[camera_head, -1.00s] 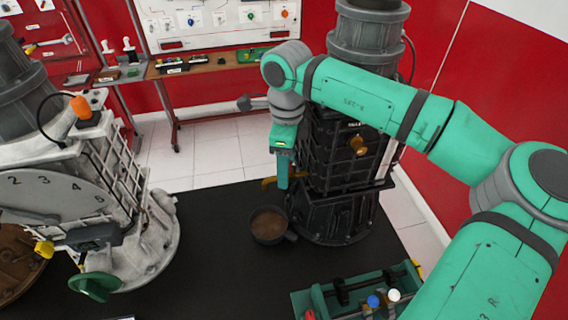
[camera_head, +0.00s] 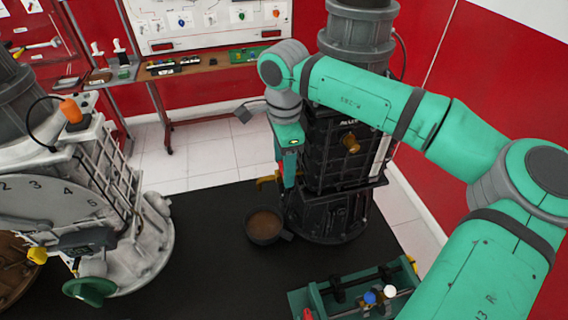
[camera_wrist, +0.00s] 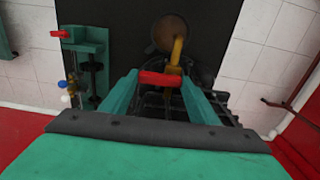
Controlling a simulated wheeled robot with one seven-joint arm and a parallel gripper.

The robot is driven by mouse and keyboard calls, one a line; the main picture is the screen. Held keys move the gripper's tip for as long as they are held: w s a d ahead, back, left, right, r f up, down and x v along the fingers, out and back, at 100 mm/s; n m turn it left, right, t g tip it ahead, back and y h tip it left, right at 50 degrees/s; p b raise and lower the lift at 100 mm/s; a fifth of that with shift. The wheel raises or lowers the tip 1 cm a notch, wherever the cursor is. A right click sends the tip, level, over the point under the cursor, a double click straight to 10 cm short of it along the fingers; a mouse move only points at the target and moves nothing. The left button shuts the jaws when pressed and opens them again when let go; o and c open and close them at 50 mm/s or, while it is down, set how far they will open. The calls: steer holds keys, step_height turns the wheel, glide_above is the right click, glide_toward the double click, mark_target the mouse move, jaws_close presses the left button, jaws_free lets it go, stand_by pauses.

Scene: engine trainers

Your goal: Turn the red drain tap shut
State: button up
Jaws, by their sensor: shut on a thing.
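The red drain tap handle (camera_wrist: 160,78) lies crosswise between the fingertips of my gripper (camera_wrist: 161,83) in the wrist view. My gripper is shut on it. The handle's brass tap body (camera_wrist: 175,55) runs away from it, toward a dark pan of brown liquid (camera_wrist: 170,32). In the head view my gripper (camera_head: 289,178) points down beside the lower left side of the black engine (camera_head: 325,195). The brass spout (camera_head: 266,182) sticks out to the left there, above the pan (camera_head: 264,226). The handle is hidden by my gripper in the head view.
A white-grey engine (camera_head: 120,190) with a numbered dial stands at the left. A green fixture (camera_head: 340,300) with blue and white knobs lies at the front right; it also shows in the wrist view (camera_wrist: 88,60) with a red handle. Dark mat (camera_head: 215,225) between is clear.

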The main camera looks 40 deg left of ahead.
steer(key=o, duration=1)
steer(key=shift+o, duration=0.2)
steer(key=shift+r, duration=0.15)
step_height(320, 180, up, 11)
steer(key=shift+f, duration=0.2)
steer(key=shift+w, duration=0.1)
